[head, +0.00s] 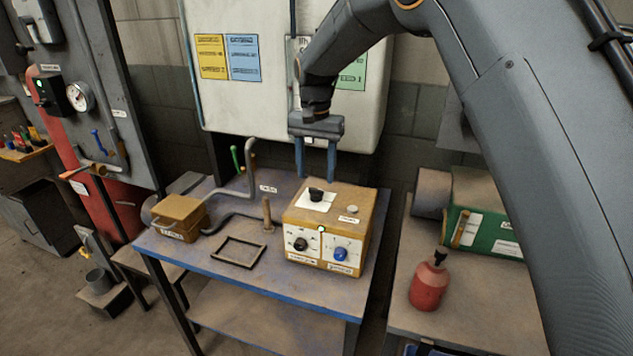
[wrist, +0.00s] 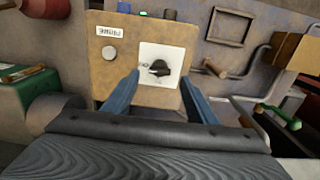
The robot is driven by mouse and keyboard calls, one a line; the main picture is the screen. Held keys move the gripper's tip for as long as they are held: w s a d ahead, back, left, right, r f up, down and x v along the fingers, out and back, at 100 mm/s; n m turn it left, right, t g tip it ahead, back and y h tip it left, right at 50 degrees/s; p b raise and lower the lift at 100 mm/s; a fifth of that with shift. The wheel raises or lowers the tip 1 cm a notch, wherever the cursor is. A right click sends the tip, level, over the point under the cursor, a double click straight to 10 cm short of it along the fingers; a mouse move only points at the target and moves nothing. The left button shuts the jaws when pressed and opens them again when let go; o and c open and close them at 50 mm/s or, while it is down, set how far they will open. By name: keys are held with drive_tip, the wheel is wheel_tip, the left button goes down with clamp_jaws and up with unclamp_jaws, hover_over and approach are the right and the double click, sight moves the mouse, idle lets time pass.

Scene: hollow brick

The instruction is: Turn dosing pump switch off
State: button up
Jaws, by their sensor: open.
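A tan control box (head: 330,217) stands on the blue bench. On its top is a white plate with a black rotary switch (head: 316,194); the switch also shows in the wrist view (wrist: 160,68), its grip lying roughly sideways. I cannot read which switch is the dosing pump's. The front face has a black knob (head: 300,244), a blue knob (head: 340,254) and a small green light (head: 321,228). My gripper (head: 316,176) is open and empty, pointing down above the back of the box. In the wrist view its blue fingers (wrist: 160,78) straddle the switch's line, apart from it.
A grey round button (head: 352,209) sits beside the switch plate. A bent grey pipe (head: 250,165), a green-handled valve (head: 236,157), an upright peg (head: 267,213) and an empty frame (head: 238,251) stand left of the box. A red bottle (head: 428,286) is on the right bench.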

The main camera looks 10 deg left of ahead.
sight(316, 189)
drive_tip(key=shift+f+p, duration=0.85)
drive_tip(key=shift+f, duration=1.85)
drive_tip(key=c, duration=1.1)
drive_tip(key=shift+o, duration=0.2)
drive_tip(key=shift+n, duration=0.4)
drive_tip(key=n+b, duration=0.2)
drive_tip(key=n, duration=0.1)
drive_tip(key=shift+f+n, duration=0.1)
drive_tip(key=shift+n, duration=0.3)
drive_tip(key=n+b, duration=0.2)
drive_tip(key=n, duration=0.2)
drive_tip(key=n+b, duration=0.1)
drive_tip(key=n, duration=0.4)
drive_tip(key=shift+n+b, duration=0.65)
drive_tip(key=shift+n, duration=1.55)
